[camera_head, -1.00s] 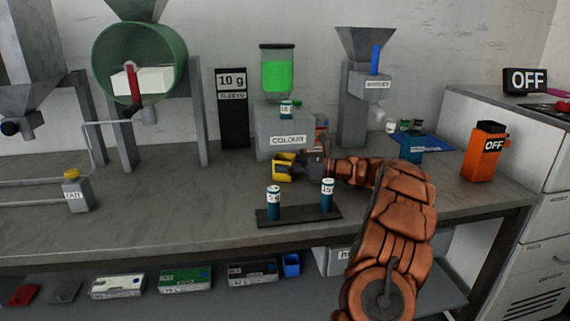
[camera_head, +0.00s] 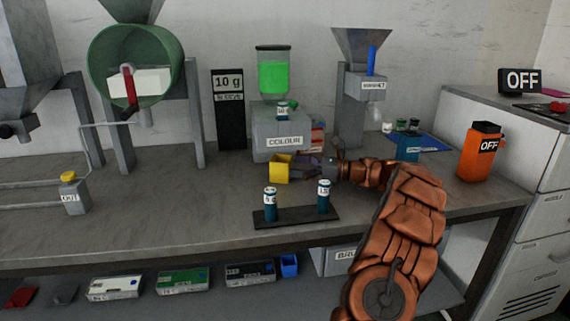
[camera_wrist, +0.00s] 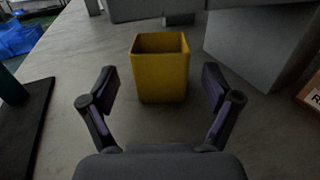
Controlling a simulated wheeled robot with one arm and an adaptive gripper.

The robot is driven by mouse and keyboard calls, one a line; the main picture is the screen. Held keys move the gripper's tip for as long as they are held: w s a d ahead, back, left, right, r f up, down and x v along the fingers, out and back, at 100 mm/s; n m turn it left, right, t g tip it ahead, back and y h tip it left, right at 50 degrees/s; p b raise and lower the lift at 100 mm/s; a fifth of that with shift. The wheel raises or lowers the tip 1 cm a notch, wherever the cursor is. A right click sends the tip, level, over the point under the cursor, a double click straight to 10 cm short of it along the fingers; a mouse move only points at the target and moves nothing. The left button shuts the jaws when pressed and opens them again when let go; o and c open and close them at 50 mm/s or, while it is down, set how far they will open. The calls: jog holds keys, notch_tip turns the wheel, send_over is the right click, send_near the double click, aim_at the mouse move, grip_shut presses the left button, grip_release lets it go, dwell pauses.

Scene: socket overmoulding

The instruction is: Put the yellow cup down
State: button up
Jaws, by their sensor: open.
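The yellow cup (camera_head: 279,168) stands upright on the grey bench in front of the COLOUR machine. It is a square, open-topped cup, and it looks empty in the wrist view (camera_wrist: 161,75). My gripper (camera_head: 305,174) is to the right of the cup in the head view, low over the bench. In the wrist view my gripper's fingers (camera_wrist: 160,90) are spread wide, with clear gaps between them and the cup's sides. The cup lies just beyond the fingertips and nothing is held.
The COLOUR machine (camera_head: 281,139) stands close behind the cup. A dark rack (camera_head: 297,217) with two labelled blue vials is in front. The bench left of the cup (camera_head: 185,195) is clear.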

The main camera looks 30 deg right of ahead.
jog(key=p+v, duration=0.1)
jog(key=v, duration=0.6)
jog(key=shift+s+d, duration=0.1)
jog(key=shift+s, duration=0.05)
jog(key=shift+r, duration=0.15)
